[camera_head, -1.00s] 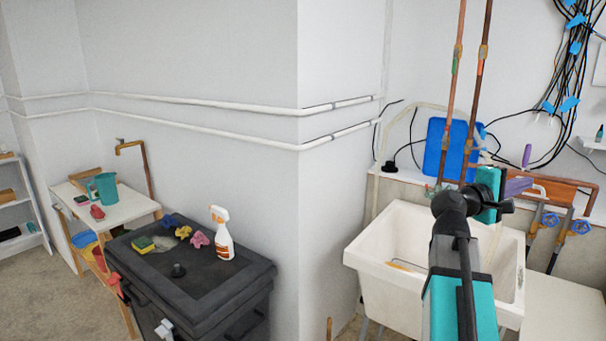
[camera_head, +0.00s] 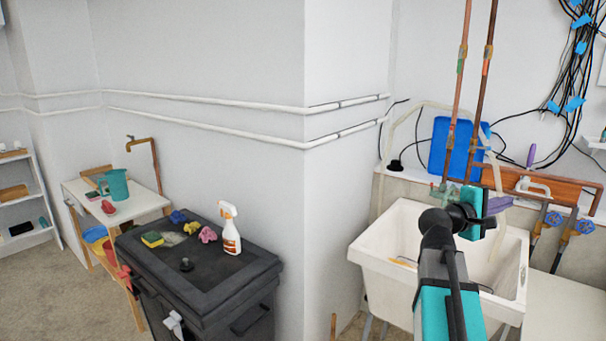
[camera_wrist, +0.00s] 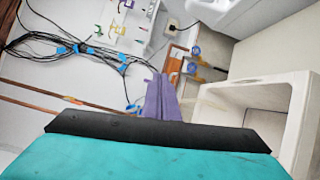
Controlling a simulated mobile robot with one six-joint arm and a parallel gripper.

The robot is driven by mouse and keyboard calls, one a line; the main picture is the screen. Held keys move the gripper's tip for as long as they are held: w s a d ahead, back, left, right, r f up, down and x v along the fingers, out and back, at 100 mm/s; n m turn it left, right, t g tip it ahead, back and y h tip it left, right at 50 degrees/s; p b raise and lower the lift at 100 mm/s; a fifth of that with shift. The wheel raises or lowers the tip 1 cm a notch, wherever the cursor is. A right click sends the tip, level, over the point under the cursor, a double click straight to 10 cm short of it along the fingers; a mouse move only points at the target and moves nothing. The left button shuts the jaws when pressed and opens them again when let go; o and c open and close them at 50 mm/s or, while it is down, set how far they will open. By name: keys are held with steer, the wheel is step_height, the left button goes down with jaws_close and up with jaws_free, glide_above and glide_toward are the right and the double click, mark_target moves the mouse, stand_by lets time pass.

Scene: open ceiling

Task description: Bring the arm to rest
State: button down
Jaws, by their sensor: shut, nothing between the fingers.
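My arm (camera_head: 437,270) reaches up from the lower right of the head view, in front of the white sink. My gripper (camera_head: 497,205) is at its end, with purple fingers pointing right and away, above the sink's right part. In the wrist view the gripper (camera_wrist: 160,100) shows its purple fingers closed together, with nothing held between them. The teal and black wrist housing fills the bottom of that view.
The white sink (camera_head: 375,250) stands close to my arm. Copper pipes (camera_head: 480,110), a blue panel (camera_head: 440,150) and blue valves (camera_head: 585,226) are behind. A black cabinet (camera_head: 255,290) with a spray bottle (camera_head: 230,235) is at left. Carpet (camera_head: 50,290) is clear at far left.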

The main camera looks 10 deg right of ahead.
steer(key=w+a+f+n+t+y, duration=0.1)
steer(key=w+a+f, duration=0.1)
steer(key=f, duration=0.5)
steer(key=w+a+f+n+y, duration=0.1)
steer(key=w+a+f, duration=0.2)
steer(key=f, duration=0.3)
steer(key=s+a+f+n+g+y, duration=0.15)
steer(key=a+f, duration=0.35)
steer(key=f, duration=0.7)
steer(key=s+a+f+y, duration=0.15)
steer(key=a+f, duration=0.35)
steer(key=f, duration=0.7)
steer(key=s+a+f+g+y, duration=0.1)
steer(key=a+f+y, duration=0.3)
steer(key=f, duration=0.8)
steer(key=s+a+f+m+g+y, duration=0.1)
steer(key=s+a+f+g, duration=0.1)
steer(key=s+a+f, duration=0.65)
steer(key=s+a+f+m+g+y, duration=0.15)
steer(key=s+a+f, duration=0.35)
steer(key=s+f, duration=0.6)
steer(key=s+a+f+m+g+y, duration=0.2)
steer(key=s+a+f+y, duration=0.1)
steer(key=s+a, duration=0.3)
steer(key=s+a+f+m+g+y, duration=0.3)
steer(key=s+a+f, duration=0.1)
steer(key=s+a, duration=0.3)
steer(key=shift+m, duration=0.3)
